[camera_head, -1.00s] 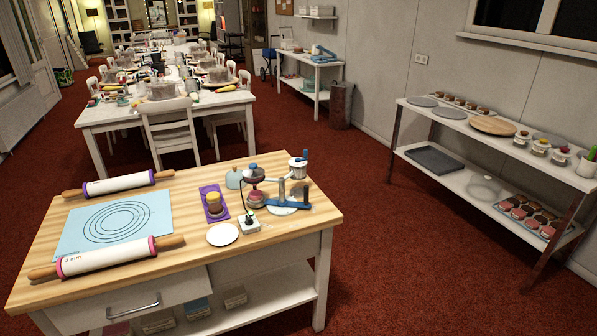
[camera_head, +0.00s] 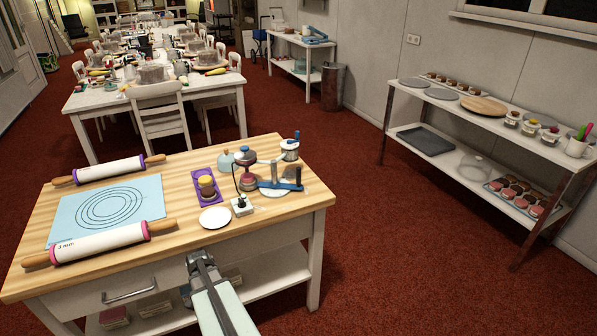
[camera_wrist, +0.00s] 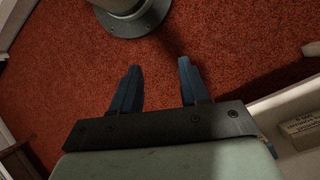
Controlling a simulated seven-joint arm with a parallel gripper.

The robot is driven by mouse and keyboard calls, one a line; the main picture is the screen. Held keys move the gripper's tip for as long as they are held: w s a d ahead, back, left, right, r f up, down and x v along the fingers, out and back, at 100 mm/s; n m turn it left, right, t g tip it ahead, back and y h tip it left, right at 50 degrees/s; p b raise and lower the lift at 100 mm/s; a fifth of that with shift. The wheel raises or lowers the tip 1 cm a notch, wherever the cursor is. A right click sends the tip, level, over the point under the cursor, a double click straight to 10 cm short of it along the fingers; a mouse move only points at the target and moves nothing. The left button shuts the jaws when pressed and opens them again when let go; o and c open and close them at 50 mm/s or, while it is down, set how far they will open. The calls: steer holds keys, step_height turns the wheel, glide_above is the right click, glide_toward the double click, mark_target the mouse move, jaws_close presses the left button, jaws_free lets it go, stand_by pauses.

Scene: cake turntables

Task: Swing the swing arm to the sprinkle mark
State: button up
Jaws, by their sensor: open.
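The swing arm device stands at the table's right in the head view. A pink-and-brown cake (camera_head: 249,182) sits below that head. I cannot make out the sprinkle mark at this size. My gripper (camera_wrist: 158,88) is open and empty in the wrist view, with its two blue fingers apart over red carpet. In the head view my arm shows at the table's front edge, well short of the device.
A white box with a black knob (camera_head: 242,205), a white plate (camera_head: 215,218), a purple tray (camera_head: 206,198) and a pale green dome (camera_head: 226,160) stand close to the device. A white pot (camera_head: 290,150) is behind it. Rolling pins and a blue mat (camera_head: 70,222) fill the left.

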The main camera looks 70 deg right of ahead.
steer(key=s+d+r+m+t, duration=0.1)
steer(key=s+d+r+m, duration=0.1)
steer(key=d+r, duration=0.4)
steer(key=s+d+r+m+t, duration=0.1)
steer(key=s+d+r+m, duration=0.2)
steer(key=d, duration=0.4)
step_height(320, 180, up, 31)
steer(key=n+t+h, duration=0.2)
steer(key=n+h, duration=0.2)
steer(key=n, duration=0.6)
glide_above(298, 168)
steer(key=shift+d+f, duration=0.15)
steer(key=shift+f, duration=4.5)
steer(key=shift+c, duration=0.3)
steer(key=c, duration=0.7)
steer(key=shift+c, duration=0.2)
